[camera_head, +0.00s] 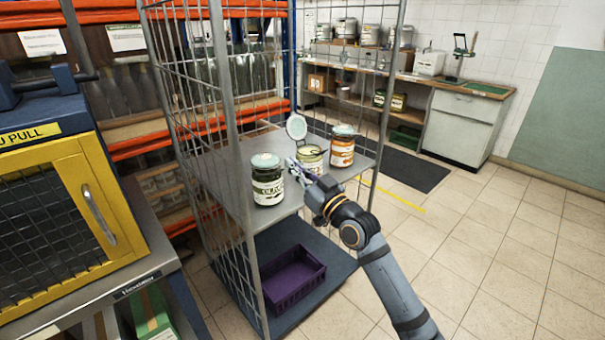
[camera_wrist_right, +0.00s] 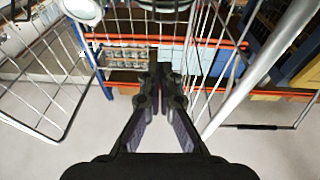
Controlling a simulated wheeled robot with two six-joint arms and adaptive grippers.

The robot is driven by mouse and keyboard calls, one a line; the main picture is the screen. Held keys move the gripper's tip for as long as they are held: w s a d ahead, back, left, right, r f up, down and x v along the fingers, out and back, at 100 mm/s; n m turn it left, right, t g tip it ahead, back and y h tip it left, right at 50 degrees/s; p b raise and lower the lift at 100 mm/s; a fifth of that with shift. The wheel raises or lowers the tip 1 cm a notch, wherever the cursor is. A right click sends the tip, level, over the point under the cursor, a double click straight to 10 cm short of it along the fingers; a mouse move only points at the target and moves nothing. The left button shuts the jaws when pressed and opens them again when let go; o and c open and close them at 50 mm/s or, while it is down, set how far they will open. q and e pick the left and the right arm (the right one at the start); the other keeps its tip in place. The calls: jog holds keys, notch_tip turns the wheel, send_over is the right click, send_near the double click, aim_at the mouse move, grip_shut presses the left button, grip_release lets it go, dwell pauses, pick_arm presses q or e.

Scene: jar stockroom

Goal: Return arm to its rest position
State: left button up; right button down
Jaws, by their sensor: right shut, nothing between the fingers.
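My right arm reaches in from the lower right of the head view. Its gripper (camera_head: 300,172) is shut and empty, at the front of the cage trolley's shelf (camera_head: 232,172). In the right wrist view the gripper's fingers (camera_wrist_right: 160,85) meet in the middle. On the shelf stand a dark jar with a pale lid (camera_head: 267,190), a middle jar (camera_head: 310,153) and an orange-labelled jar (camera_head: 342,155). A round lid (camera_head: 296,126) stands up behind the middle jar, which the gripper partly overlaps; contact cannot be told. My left gripper is not in view.
A purple crate (camera_head: 293,276) sits on the lower deck. A yellow-doored cabinet (camera_head: 60,215) is at left. Tiled floor (camera_head: 490,250) is clear at right, before a counter (camera_head: 460,124).

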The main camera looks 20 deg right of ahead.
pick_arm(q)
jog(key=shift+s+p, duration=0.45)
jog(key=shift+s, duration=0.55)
pick_arm(e)
jog(key=v, duration=0.3)
jog(key=shift+s+f, duration=0.3)
jog(key=shift+f, duration=0.05)
